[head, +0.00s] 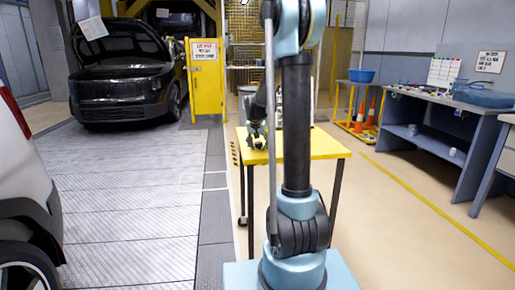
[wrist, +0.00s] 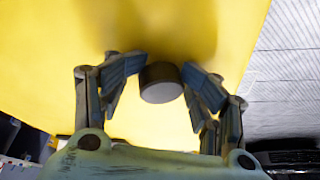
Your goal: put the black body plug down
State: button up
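The black body plug (wrist: 161,83), a short dark cylinder with a greyish end face, sits between the fingertips of my gripper (wrist: 163,73) in the wrist view. The fingertips appear to touch it on both sides. The yellow table (head: 325,146) fills the background behind the plug in the wrist view, with a soft shadow on it. In the head view my gripper (head: 257,142) is low over the left part of the tabletop, partly behind my arm. The plug cannot be made out there, and I cannot tell whether it touches the table.
The tabletop's right part is clear.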

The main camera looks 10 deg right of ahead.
jog(key=shift+r, duration=0.2)
jog(key=v, duration=1.2)
jog(key=s+d+f+n, duration=0.1)
jog(key=s+f, duration=0.1)
jog(key=s, duration=0.9)
jog(key=s+d+f+n, duration=0.1)
jog(key=s, duration=0.9)
jog(key=s+f+n+g+y, duration=0.1)
jog(key=s+f, duration=0.5)
jog(key=s, duration=0.3)
jog(key=s+f+n, duration=0.1)
jog(key=s+f, duration=0.5)
jog(key=s, duration=0.4)
jog(key=shift+a+f+n+g+y, duration=0.35)
jog(key=shift+n+g+y, duration=0.05)
